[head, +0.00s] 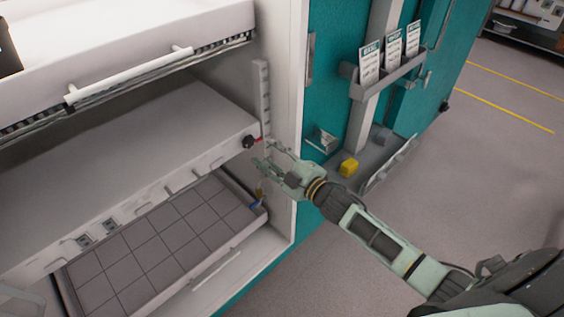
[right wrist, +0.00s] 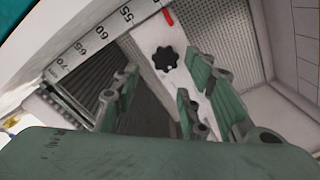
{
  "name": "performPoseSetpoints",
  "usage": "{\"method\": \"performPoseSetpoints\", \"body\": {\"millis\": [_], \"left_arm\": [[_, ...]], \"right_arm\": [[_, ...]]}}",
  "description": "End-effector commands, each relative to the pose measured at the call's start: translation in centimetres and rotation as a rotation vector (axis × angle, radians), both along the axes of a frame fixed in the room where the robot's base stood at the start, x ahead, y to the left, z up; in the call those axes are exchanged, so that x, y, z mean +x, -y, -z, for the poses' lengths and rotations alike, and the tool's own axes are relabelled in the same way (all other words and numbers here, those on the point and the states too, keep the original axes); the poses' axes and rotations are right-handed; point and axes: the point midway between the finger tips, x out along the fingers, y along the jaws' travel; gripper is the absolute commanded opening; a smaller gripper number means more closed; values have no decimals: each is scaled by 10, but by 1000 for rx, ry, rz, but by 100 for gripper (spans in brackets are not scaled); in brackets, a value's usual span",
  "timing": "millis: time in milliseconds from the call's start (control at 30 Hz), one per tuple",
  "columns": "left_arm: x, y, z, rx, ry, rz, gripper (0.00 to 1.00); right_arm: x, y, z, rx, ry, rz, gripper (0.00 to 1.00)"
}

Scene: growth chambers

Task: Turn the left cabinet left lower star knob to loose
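A black star knob (head: 248,142) sits at the right end of the white front edge of a shelf (head: 130,190) in the open cabinet. It shows clearly in the right wrist view (right wrist: 167,57), with a red mark just above it. My right gripper (head: 264,160) is open and empty, just right of and below the knob in the head view. In the right wrist view its fingers are spread and the knob appears beyond them, apparently untouched. Whether the knob is tight or loose cannot be told.
A numbered scale strip (right wrist: 95,50) runs up the cabinet wall beside the knob. A gridded tray (head: 160,245) lies below the shelf, and a drawer with a white handle (head: 130,75) is above. A teal side panel with a card rack (head: 388,78) and a yellow block (head: 348,167) stand right.

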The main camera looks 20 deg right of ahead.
Motion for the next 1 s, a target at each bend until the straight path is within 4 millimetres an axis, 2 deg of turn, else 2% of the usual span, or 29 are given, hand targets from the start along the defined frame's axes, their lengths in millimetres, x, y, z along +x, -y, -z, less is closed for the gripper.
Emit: {"method": "performPoseSetpoints", "body": {"millis": [100,333,900,1000], "left_arm": [[0,1,0,-1,0,0,0],[0,1,0,-1,1,0,0],[1,1,0,-1,1,0,0],[1,1,0,-1,1,0,0]], "right_arm": [[-24,8,1,-2,-2,0,40],[-49,18,-1,-1,2,0,40],[-52,19,-1,0,2,0,40],[-53,22,9,6,-19,12,40]]}}
